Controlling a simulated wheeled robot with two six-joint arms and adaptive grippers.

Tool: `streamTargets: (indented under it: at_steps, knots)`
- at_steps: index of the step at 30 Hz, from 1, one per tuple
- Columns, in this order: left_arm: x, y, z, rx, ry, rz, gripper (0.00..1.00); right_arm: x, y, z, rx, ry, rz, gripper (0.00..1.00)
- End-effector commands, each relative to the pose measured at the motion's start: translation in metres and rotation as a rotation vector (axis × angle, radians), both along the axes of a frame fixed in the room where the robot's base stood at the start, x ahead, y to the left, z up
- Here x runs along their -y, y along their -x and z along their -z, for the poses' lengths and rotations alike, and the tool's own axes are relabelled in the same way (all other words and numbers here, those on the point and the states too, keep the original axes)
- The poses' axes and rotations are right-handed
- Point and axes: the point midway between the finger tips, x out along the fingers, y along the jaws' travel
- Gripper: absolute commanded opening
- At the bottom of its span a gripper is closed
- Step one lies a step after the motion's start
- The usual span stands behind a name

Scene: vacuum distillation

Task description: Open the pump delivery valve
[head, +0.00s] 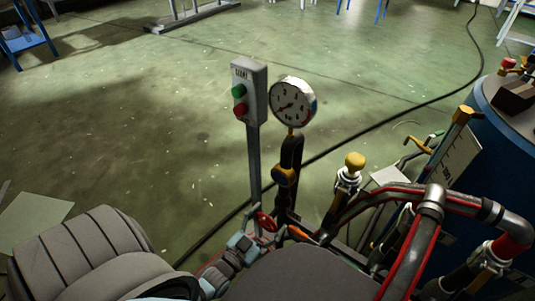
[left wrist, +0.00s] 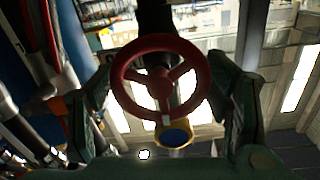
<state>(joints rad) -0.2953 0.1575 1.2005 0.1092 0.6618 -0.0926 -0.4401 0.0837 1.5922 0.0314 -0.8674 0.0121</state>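The delivery valve shows as a red handwheel (head: 264,222) low in the middle of the head view, beside the pipe under the gauge. In the left wrist view the red handwheel (left wrist: 161,88) is large and nearly face-on, with a yellow-rimmed blue piece just below its rim. My left gripper (head: 248,238) reaches it from the lower left. In the left wrist view its two dark fingers stand apart, one on each side of the wheel; I cannot tell whether either touches the rim. My right gripper does not show.
A control box (head: 249,92) with green and red buttons stands on a post by a round gauge (head: 293,102). Right of them are a yellow-topped valve (head: 355,160), thick red-and-black pipes (head: 412,255) and a blue tank (head: 489,150). The green floor behind is mostly open, crossed by a black cable.

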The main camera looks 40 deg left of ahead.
Motion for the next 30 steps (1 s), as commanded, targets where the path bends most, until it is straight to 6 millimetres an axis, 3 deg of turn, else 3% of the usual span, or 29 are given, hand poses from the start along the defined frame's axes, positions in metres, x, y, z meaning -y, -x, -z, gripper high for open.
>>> streamTargets:
  at_steps: [1,5,17,30]
  knots:
    - [0.0,0.0001,0.0001,0.0,0.0,0.0,0.57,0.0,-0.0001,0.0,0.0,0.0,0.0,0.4]
    - [0.0001,0.0002,0.0001,0.0,0.0,0.0,0.37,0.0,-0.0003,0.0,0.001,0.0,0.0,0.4]
    - [0.0001,0.0004,0.0,0.001,0.063,0.0,0.37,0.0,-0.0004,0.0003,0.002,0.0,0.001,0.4]
    - [-0.0004,0.0005,0.0002,0.008,0.396,0.0,0.37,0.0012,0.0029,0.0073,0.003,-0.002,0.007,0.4]
